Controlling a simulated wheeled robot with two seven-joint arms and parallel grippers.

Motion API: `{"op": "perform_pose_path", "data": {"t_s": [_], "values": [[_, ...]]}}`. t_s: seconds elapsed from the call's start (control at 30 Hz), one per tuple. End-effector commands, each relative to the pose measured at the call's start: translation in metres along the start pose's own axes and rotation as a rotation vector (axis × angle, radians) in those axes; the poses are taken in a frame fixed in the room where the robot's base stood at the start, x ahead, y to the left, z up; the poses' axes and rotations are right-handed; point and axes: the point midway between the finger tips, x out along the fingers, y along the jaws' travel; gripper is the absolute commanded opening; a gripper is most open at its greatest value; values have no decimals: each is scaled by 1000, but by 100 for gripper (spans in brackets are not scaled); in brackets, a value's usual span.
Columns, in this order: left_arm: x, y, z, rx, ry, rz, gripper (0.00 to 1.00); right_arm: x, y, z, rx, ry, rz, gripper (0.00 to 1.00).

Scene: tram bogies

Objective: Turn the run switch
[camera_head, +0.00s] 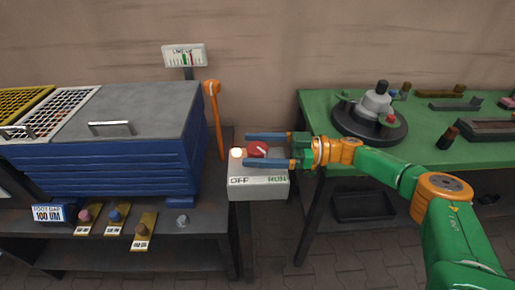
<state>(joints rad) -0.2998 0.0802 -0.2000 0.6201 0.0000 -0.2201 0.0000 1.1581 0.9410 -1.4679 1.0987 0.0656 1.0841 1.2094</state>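The run switch is a red round knob (258,149) with a pale pointer, on top of a grey control box (258,188). The box's front label reads OFF on the left and RUN on the right. A pale round button or lamp (238,153) sits left of the knob. My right gripper (249,149) reaches in from the right at the box top. Its two blue fingers are apart, one on the far side and one on the near side of the knob. I cannot tell if either finger touches it. My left gripper is not in view.
A blue chest with a grey lid (150,110) stands left of the box. An orange lever (215,118) rises between them. A green table (315,112) on the right holds a dark round fixture (369,124). A gauge sign (185,55) stands behind.

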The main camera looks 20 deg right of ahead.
Motion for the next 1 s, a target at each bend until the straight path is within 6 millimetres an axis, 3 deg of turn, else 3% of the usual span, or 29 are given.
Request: {"op": "perform_pose_path", "data": {"t_s": [0.23,0.4,0.57,1.0], "values": [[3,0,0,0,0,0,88,-8,0,3,0,-3,3,88],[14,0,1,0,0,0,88,-44,1,4,-1,-3,4,88],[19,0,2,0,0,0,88,-67,1,2,-1,-1,1,88],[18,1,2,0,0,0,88,-70,0,1,0,-2,-1,88]]}}
